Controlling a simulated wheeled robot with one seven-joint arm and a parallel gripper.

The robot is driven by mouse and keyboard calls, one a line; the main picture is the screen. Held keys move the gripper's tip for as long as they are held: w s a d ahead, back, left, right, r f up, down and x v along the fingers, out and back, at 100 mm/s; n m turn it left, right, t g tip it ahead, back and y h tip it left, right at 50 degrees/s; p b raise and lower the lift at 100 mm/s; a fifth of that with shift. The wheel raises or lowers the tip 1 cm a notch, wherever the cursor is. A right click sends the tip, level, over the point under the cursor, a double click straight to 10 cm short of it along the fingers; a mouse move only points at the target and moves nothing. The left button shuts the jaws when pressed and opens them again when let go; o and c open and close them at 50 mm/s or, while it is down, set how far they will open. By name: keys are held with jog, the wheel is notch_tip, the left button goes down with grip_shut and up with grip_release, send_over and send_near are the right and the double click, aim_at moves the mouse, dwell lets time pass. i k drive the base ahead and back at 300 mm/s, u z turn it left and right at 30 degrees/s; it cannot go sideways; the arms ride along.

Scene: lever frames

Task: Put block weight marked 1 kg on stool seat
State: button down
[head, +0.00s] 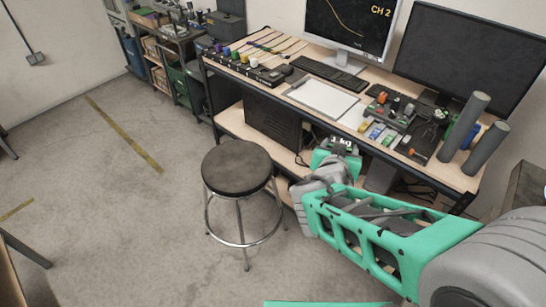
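The block weight marked 1 kg (342,141) is a small dark piece with white lettering, just below the desk's front edge. My gripper (341,149) is at the block weight, at the end of my green and grey arm. Its fingers are too small and too hidden to show whether they are closed on the weight. The stool seat (236,167) is round, dark and bare. It stands left of my gripper, on metal legs with a foot ring.
The desk (285,99) holds two monitors, a keyboard (329,74), a whiteboard, tools and grey cylinders. A dark box (272,121) stands on its lower shelf. My arm passes right of the stool. The floor left of the stool is clear.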

aim_at(245, 168)
jog(key=z, duration=0.1)
jog(key=i, duration=1)
jog(key=u, duration=3.3)
